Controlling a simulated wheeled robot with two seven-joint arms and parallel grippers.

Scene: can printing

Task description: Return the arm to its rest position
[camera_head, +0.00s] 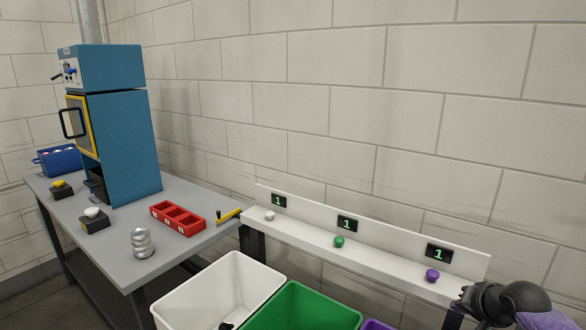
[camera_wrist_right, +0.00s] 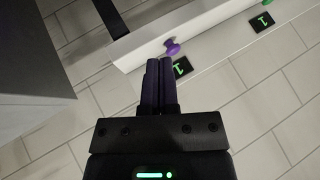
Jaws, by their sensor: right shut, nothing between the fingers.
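My right gripper (camera_head: 466,302) is at the lower right of the head view, by the right end of the white shelf (camera_head: 385,258). In the right wrist view its two dark purple fingers (camera_wrist_right: 158,80) lie side by side, shut, with nothing between them. The purple button (camera_head: 432,275) on the shelf is just left of the gripper in the head view. It also shows just beyond the fingertips in the right wrist view (camera_wrist_right: 172,47); I cannot tell the exact gap. My left gripper is out of view.
The shelf also carries a white button (camera_head: 269,216), a green button (camera_head: 338,241) and displays reading 1. A white bin (camera_head: 190,300) and a green bin (camera_head: 300,312) stand in front. A grey table (camera_head: 180,250) holds a blue machine (camera_head: 125,140), a red tray (camera_head: 178,219) and cans (camera_head: 142,243).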

